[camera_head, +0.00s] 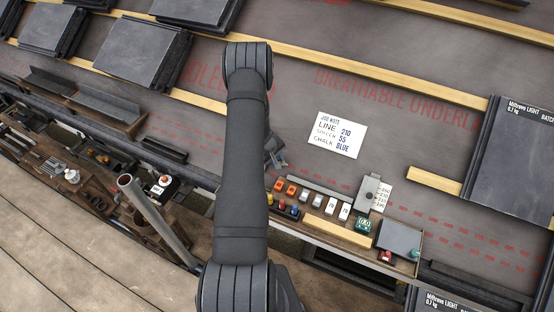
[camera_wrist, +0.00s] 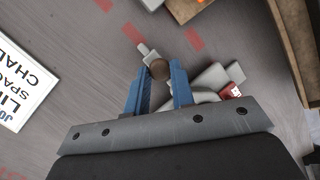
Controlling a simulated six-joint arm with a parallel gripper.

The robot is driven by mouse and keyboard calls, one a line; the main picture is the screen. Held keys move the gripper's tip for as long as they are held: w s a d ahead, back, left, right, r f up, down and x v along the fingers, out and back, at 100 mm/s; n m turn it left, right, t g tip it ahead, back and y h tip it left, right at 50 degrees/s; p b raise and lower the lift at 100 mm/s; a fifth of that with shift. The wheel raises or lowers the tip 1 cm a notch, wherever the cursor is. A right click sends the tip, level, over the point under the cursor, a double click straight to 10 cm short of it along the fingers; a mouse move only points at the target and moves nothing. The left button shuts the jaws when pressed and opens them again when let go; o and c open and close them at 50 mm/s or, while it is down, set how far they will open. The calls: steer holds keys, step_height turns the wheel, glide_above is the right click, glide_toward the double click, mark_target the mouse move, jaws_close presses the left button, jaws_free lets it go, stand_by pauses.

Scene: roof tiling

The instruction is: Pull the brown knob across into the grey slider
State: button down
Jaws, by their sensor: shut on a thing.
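My gripper (camera_wrist: 161,80) has its two blue fingers on either side of a round brown knob (camera_wrist: 159,69) in the wrist view, shut on it. Pale grey pieces show close by: a small one (camera_wrist: 146,51) just beyond the knob and a longer grey bar (camera_wrist: 215,77) to the right, partly behind the right finger. I cannot tell for sure which of them is the grey slider or how they join under the gripper. In the head view my gripper (camera_head: 277,158) is mostly hidden behind my arm, low over the dark underlay, left of the note. The knob is not visible there.
A white note (camera_head: 341,135) lies on the underlay. Below right, a wooden tray (camera_head: 338,232) holds coloured blocks, a wooden bar and a grey box (camera_head: 399,238). A small red piece (camera_wrist: 230,90) is near the gripper's right finger. Wooden battens and slate stacks lie around.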

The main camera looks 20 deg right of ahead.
steer(key=s+d, duration=2.3)
steer(key=c, duration=1.2)
jaws_free()
steer(key=shift+r, duration=0.1)
steer(key=v, duration=1.7)
steer(key=shift+a, duration=0.15)
steer(key=x, duration=1.7)
steer(key=shift+r, duration=0.1)
